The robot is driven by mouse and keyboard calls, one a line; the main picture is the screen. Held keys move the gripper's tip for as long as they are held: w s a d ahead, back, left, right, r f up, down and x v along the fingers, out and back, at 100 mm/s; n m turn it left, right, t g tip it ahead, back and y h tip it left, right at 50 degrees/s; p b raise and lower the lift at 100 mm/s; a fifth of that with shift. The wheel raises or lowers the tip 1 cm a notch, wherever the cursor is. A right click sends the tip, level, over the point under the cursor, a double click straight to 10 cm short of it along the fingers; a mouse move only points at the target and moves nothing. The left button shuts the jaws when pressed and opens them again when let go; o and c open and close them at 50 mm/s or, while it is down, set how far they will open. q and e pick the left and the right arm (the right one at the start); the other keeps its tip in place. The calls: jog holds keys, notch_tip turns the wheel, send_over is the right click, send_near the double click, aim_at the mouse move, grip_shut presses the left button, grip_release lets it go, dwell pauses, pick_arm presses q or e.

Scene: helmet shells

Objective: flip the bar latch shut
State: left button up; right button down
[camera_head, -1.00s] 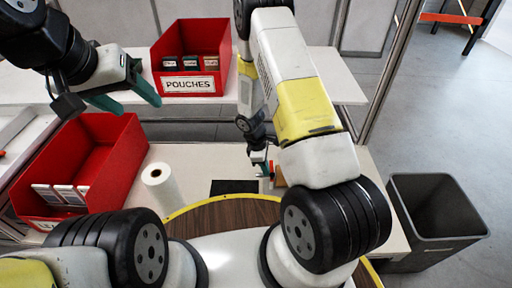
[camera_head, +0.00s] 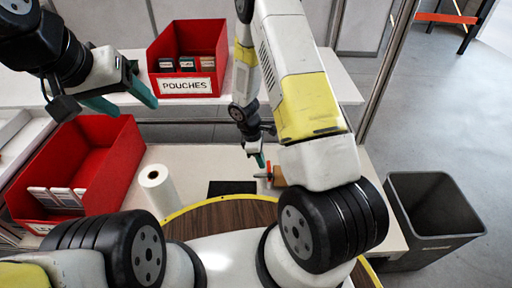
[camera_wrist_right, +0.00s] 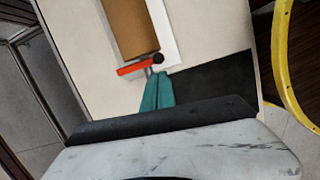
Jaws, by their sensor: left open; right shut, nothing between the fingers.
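The bar latch shows in the right wrist view as a red bar (camera_wrist_right: 133,68) with a black knob (camera_wrist_right: 158,59) at its right end. It lies across the near end of a brown block (camera_wrist_right: 124,27) on a white plate. In the head view the red bar (camera_head: 268,171) is small, beside the brown block (camera_head: 279,177). My right gripper (camera_wrist_right: 157,84) is shut and empty, its teal fingertips close to the bar near the knob; whether they touch is unclear. It also shows in the head view (camera_head: 260,162). My left gripper (camera_head: 128,101) is open and empty, above the red bin at left.
A red bin (camera_head: 118,165) holding several boxes stands at left, and a POUCHES bin (camera_head: 187,87) stands on the back shelf. A white roll (camera_head: 158,188) and a black mat (camera_head: 231,187) are on the table. A grey waste bin (camera_head: 437,240) stands on the right.

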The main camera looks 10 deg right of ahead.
jog(key=shift+v, duration=1.55)
jog(key=shift+a, duration=0.15)
notch_tip(320, 180, up, 23)
jog(key=s+d+m+t+y, duration=0.1)
jog(key=s+m+t+y, duration=0.15)
jog(key=m, duration=0.45)
jog(key=s+a+r+m+t+y, duration=0.1)
jog(key=s+r+m+t, duration=0.3)
jog(key=s+r, duration=1.1)
jog(key=shift+s+r+m+y, duration=0.25)
jog(key=shift+m+y, duration=0.3)
jog(key=shift+m, duration=0.95)
jog(key=shift+t, duration=0.25)
